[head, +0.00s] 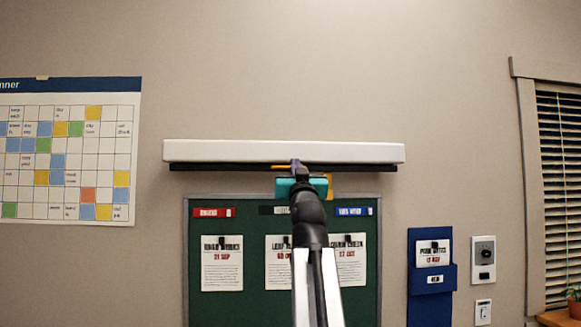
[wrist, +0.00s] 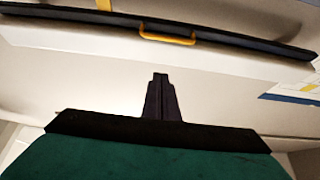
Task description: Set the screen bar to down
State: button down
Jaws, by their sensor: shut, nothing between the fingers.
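The screen bar (head: 225,168) is a long dark bar right under a white casing (head: 284,152) on the wall. In the wrist view the bar (wrist: 240,42) runs across the top with a yellow handle (wrist: 167,38) at its middle. In the head view only a bit of the handle (head: 279,167) shows; my gripper hides the rest. My gripper (head: 295,163) is shut and empty, in front of the bar's middle. Its fingertips (wrist: 160,76) show apart from the handle in the wrist view. I cannot tell the depth between them.
A green notice board (head: 255,300) with several pinned papers hangs below the casing. A planner chart (head: 65,150) is on the left wall. A blue pocket (head: 432,275), wall switches (head: 483,260) and a window blind (head: 560,190) are to the right. The wall above is bare.

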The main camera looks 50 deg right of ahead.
jog(key=shift+p+x, duration=1.45)
jog(key=shift+x, duration=3.6)
jog(key=shift+w+d+f, duration=0.1)
jog(key=shift+f, duration=0.95)
jog(key=shift+w+d+f, duration=0.15)
jog(key=shift+f, duration=0.85)
